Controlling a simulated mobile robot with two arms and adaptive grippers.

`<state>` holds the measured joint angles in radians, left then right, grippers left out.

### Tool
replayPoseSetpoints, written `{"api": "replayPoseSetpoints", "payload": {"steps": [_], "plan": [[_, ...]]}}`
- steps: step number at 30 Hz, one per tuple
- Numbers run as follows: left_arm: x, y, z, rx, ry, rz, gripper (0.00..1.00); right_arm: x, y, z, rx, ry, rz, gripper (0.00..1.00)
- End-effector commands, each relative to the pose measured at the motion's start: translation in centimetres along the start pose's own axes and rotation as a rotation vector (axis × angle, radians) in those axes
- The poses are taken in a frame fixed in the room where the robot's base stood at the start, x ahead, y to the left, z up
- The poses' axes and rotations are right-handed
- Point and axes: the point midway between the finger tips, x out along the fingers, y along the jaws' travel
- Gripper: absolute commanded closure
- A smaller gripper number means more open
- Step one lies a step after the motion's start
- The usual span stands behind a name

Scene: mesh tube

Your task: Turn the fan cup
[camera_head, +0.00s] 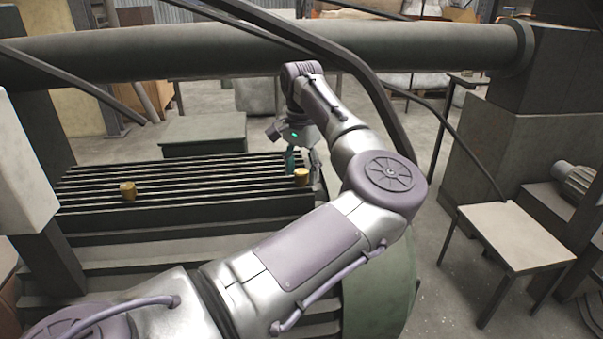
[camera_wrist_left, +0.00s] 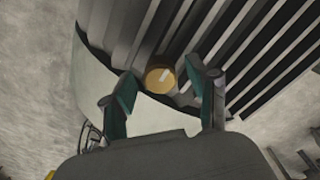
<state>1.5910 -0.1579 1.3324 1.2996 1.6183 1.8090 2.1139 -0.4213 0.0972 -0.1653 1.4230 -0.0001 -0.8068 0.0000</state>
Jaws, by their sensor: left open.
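Two small yellow cups sit on the dark slatted grate (camera_head: 85,199) in the head view. One cup (camera_head: 128,191) is at the left and the other cup (camera_head: 302,177) is at the right end. My left gripper (camera_head: 303,161) is open and points down just behind the right-hand cup. In the left wrist view, this cup (camera_wrist_left: 160,78) shows round from above, between the tips of my left gripper's two green-padded fingers (camera_wrist_left: 162,93). I cannot tell whether the fingers touch it. My right gripper is not in view.
A large horizontal pipe (camera_head: 430,47) crosses above the grate, with a dark curved bar (camera_head: 385,108) in front. A small table (camera_head: 515,238) stands at the right. A green box (camera_head: 203,132) is behind the grate. Open floor (camera_head: 455,290) lies right of the machine.

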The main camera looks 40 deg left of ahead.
Motion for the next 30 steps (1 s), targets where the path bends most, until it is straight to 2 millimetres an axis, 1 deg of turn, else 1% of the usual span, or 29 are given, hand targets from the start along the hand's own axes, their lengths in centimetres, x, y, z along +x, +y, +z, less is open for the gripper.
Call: {"api": "replayPoseSetpoints", "payload": {"steps": [3,10,11,21,30], "plan": [[0.48,0.01,0.01,0.0,0.001,0.0,0.41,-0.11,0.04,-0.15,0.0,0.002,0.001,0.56],[0.53,0.01,0.01,0.0,0.001,0.0,0.41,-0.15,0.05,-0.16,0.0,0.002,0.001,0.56],[0.53,0.0,0.01,0.0,0.001,0.0,0.43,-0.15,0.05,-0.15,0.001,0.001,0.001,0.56],[0.51,0.01,0.0,0.0,0.0,0.0,0.99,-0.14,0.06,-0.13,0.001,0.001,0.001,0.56],[0.49,0.01,0.0,0.032,0.0,0.0,1.0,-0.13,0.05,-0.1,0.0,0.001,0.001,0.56]]}}
